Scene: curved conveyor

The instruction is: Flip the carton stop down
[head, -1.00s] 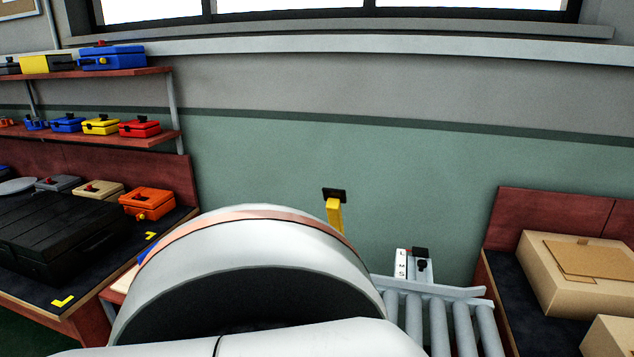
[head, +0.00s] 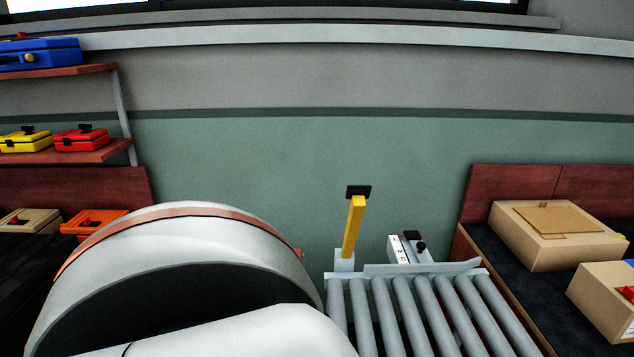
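The carton stop appears to be the yellow bar (head: 354,228) with a black end plate (head: 358,191). It stands up, slightly tilted, from a pale block (head: 345,261) at the far left corner of the roller conveyor (head: 407,306). My own large white arm link fills the lower left and middle of the head view. Neither of my grippers shows, and nothing is seen touching the yellow bar.
A white box with a black knob (head: 402,250) sits behind the conveyor's far rail (head: 423,268). Cardboard cartons (head: 558,236) stand on a dark-topped bench at right. Shelves with coloured cases (head: 80,139) are at left.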

